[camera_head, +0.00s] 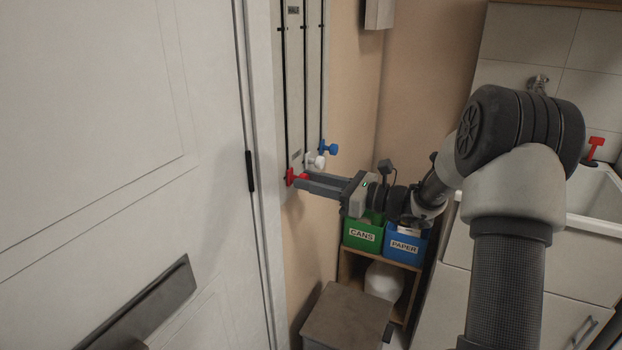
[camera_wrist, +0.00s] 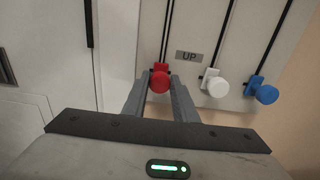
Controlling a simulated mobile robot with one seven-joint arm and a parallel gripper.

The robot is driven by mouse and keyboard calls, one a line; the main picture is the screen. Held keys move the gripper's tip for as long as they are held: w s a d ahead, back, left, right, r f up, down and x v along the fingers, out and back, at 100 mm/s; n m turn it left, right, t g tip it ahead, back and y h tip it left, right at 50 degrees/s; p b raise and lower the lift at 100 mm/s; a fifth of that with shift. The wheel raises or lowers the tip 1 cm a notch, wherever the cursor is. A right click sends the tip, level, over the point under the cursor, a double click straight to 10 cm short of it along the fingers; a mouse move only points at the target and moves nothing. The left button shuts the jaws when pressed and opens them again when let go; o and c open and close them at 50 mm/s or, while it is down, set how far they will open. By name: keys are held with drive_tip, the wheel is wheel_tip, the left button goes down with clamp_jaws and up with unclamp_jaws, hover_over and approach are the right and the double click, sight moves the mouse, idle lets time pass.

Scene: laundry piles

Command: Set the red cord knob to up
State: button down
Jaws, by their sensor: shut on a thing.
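The red cord knob (camera_head: 290,176) is at the lower end of the leftmost dark track on a pale wall panel (camera_head: 302,80). In the wrist view the red knob (camera_wrist: 160,79) sits between the two fingers of my gripper (camera_wrist: 160,88), which is shut on it. In the head view my gripper (camera_head: 301,181) reaches the knob from the right. A label reading UP (camera_wrist: 189,56) is on the panel just above and right of the red knob in the wrist view.
A white knob (camera_head: 316,161) and a blue knob (camera_head: 329,148) sit close to the right on their own tracks. A white door (camera_head: 120,120) is at left. A green CANS bin (camera_head: 362,236) and blue PAPER bin (camera_head: 404,246) stand below my arm. A sink (camera_head: 600,195) is at right.

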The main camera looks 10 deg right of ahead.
drive_tip(key=shift+s+f, duration=0.1)
drive_tip(key=shift+f, duration=0.05)
drive_tip(key=c, duration=1.4)
unclamp_jaws()
drive_tip(key=shift+c, duration=0.2)
drive_tip(key=p+v, duration=0.3)
drive_tip(key=v, duration=1.4)
drive_tip(key=shift+d, duration=0.2)
